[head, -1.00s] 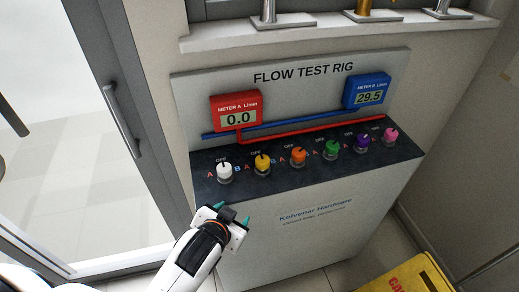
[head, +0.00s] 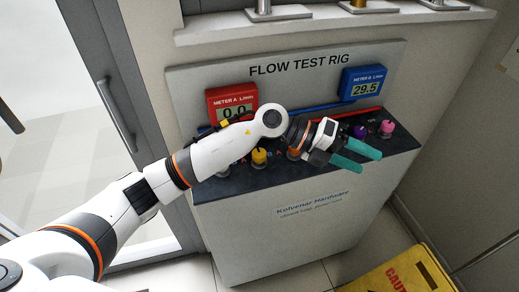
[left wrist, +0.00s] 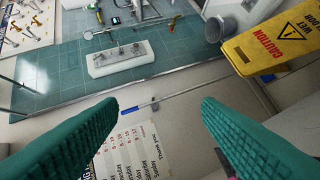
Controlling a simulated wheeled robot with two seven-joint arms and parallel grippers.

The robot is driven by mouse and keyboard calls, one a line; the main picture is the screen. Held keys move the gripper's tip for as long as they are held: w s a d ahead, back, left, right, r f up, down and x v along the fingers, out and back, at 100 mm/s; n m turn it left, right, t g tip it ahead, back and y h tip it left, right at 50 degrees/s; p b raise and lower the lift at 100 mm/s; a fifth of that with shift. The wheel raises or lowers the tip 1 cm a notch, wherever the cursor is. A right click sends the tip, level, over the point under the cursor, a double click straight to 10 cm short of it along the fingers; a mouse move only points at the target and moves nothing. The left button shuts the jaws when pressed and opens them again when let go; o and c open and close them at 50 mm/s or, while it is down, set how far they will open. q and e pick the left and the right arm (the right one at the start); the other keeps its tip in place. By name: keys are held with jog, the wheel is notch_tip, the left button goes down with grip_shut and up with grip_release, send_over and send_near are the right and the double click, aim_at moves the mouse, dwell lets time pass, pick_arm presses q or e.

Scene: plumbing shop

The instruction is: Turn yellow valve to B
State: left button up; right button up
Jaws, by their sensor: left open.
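The yellow valve (head: 259,155) is a small knob on the dark top of the flow test rig (head: 325,215), second from the left. It shows just below my left forearm; its pointer direction is too small to tell. My left gripper (head: 369,164) is open and empty, its teal fingers over the right half of the panel, well to the right of the yellow valve. In the left wrist view the fingers (left wrist: 160,103) are wide apart with nothing between them, and no valve shows. My right gripper is not in view.
The orange valve (head: 294,155) is partly covered by my arm, and the green one is hidden. The purple valve (head: 360,131) and pink valve (head: 386,127) show. The blue meter (head: 364,83) reads 29.5. A yellow caution sign (head: 405,272) stands at lower right.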

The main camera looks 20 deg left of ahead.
pick_arm(q)
jog(key=w+a+f+m+y, duration=0.1)
jog(key=w+a+f+y, duration=0.35)
jog(key=a+y, duration=0.3)
jog(key=n+y, duration=0.2)
jog(key=y, duration=0.6)
send_near(259, 152)
jog(key=shift+h, duration=0.25)
notch_tip(259, 152, down, 8)
jog(key=p, duration=0.3)
jog(key=shift+a+p, duration=0.15)
jog(key=shift+p, duration=0.15)
jog(key=shift+f, duration=0.55)
